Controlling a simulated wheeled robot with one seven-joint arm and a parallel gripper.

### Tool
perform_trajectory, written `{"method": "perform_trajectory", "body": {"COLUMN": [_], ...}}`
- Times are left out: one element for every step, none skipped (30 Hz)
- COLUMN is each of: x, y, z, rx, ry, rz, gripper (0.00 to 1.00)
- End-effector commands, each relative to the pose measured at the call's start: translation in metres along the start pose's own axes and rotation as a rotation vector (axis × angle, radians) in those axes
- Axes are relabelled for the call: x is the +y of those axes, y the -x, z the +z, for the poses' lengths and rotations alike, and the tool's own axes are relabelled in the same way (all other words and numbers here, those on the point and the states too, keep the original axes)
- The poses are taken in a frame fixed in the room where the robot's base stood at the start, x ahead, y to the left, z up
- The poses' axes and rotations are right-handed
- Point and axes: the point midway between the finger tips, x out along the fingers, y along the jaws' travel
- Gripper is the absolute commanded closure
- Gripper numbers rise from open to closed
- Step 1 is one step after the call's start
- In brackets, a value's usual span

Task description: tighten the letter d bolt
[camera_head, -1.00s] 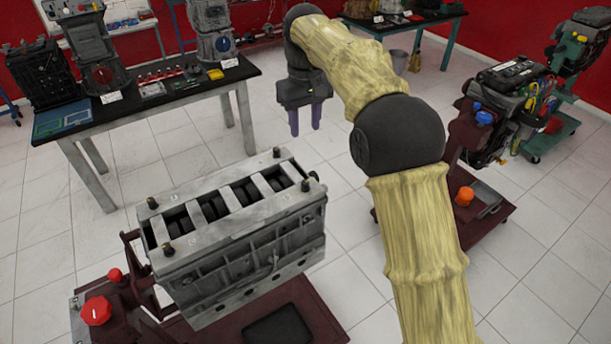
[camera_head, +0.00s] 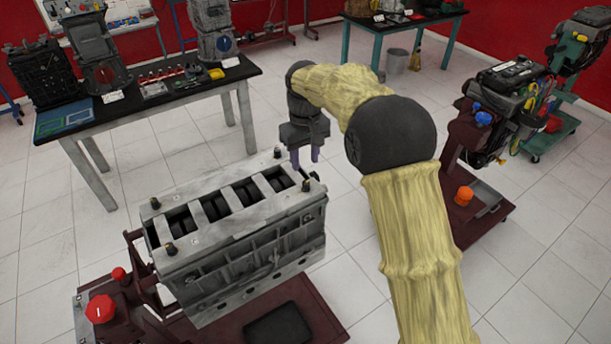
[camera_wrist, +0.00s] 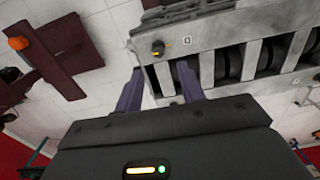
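The grey engine block (camera_head: 240,250) has dark upright bolts at its top corners. The near-right bolt (camera_head: 306,185) also shows in the wrist view (camera_wrist: 158,49), just beyond my fingertips, with a small letter mark (camera_wrist: 187,41) beside it that is too blurred to read surely. The other bolts are at far right (camera_head: 277,152), far left (camera_head: 155,203) and near left (camera_head: 171,249). My gripper (camera_head: 305,157) is above and behind the block's right end. Its purple fingers (camera_wrist: 160,82) are apart with nothing between them.
The block sits on a dark red stand with a red knob (camera_head: 100,309) at the left. Another engine stand with an orange knob (camera_head: 464,196) is on the right. A black-topped table (camera_head: 150,100) stands behind left. Tiled floor is open between them.

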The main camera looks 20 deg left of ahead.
Motion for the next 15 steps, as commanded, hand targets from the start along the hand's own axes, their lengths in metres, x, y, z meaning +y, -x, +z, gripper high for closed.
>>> {"method": "perform_trajectory", "body": {"x": [0.001,0.001,0.002,0.002,0.002,0.002,0.002,0.002,0.002,0.002,0.002,0.002,0.002,0.001,0.001], "y": [-0.007,-0.013,-0.02,-0.025,-0.031,-0.037,-0.043,-0.048,-0.054,-0.058,-0.062,-0.067,-0.069,-0.072,-0.074], "z": [0.001,0.001,0.002,0.001,0.002,0.002,0.002,0.002,0.002,0.001,0.001,0.001,0.001,0.001,0.001], "rx": [-0.004,-0.004,-0.005,-0.005,-0.006,-0.005,-0.005,-0.005,-0.004,-0.003,-0.003,-0.003,-0.003,-0.002,-0.001], "ry": [-0.002,-0.002,-0.003,-0.003,-0.003,-0.003,-0.003,-0.003,-0.003,-0.003,-0.002,-0.002,-0.002,-0.002,-0.002], "rz": [0.0,0.0,0.0,0.0,0.0,0.0,0.0,0.0,0.0,0.0,0.0,0.0,0.0,0.0,0.0], "gripper": [0.61,0.61,0.61,0.61,0.61,0.61,0.61,0.61,0.61,0.61,0.61,0.61,0.61,0.61,0.61]}}
